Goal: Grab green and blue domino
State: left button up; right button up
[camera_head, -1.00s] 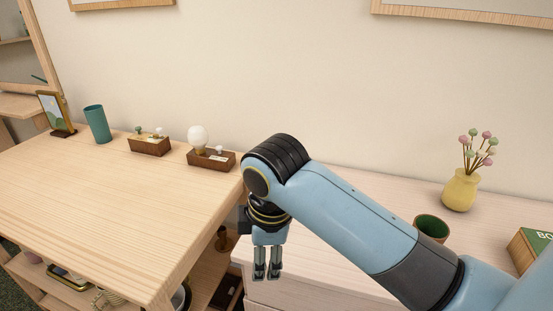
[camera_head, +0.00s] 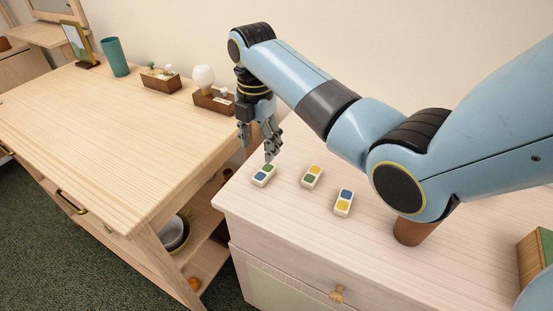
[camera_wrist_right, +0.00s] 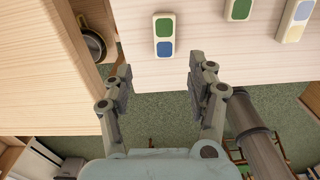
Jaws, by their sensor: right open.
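The green and blue domino (camera_head: 263,175) lies flat near the left edge of the pale cabinet top, its green half farther from me. It also shows in the right wrist view (camera_wrist_right: 164,37), beyond the fingertips and between their lines. My right gripper (camera_head: 258,150) is open and empty, just behind and above this domino, not gripping it. In the right wrist view its two fingers (camera_wrist_right: 160,72) stand wide apart. A yellow and green domino (camera_head: 312,177) and a blue and yellow domino (camera_head: 343,203) lie to the right. My left gripper is not in view.
A wooden desk (camera_head: 110,130) stands left, with a gap between it and the cabinet. On it are a teal cup (camera_head: 115,57), a wooden box (camera_head: 160,80) and a light bulb (camera_head: 203,77). A brown cup (camera_head: 412,232) stands partly hidden behind my right arm.

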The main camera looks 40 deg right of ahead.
aim_at(263, 173)
notch_tip(263, 173, down, 3)
jog(key=shift+s+a+f, duration=0.1)
jog(key=shift+s, duration=0.05)
jog(key=f, duration=0.4)
jog(key=shift+s+d+f, duration=0.15)
jog(key=shift+d+f, duration=0.15)
jog(key=shift+f, duration=0.3)
jog(key=shift+c, duration=0.2)
jog(key=c, duration=0.9)
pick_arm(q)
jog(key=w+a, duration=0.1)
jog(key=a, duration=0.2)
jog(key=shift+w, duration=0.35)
pick_arm(e)
jog(key=shift+c, duration=0.4)
jog(key=shift+r, duration=0.1)
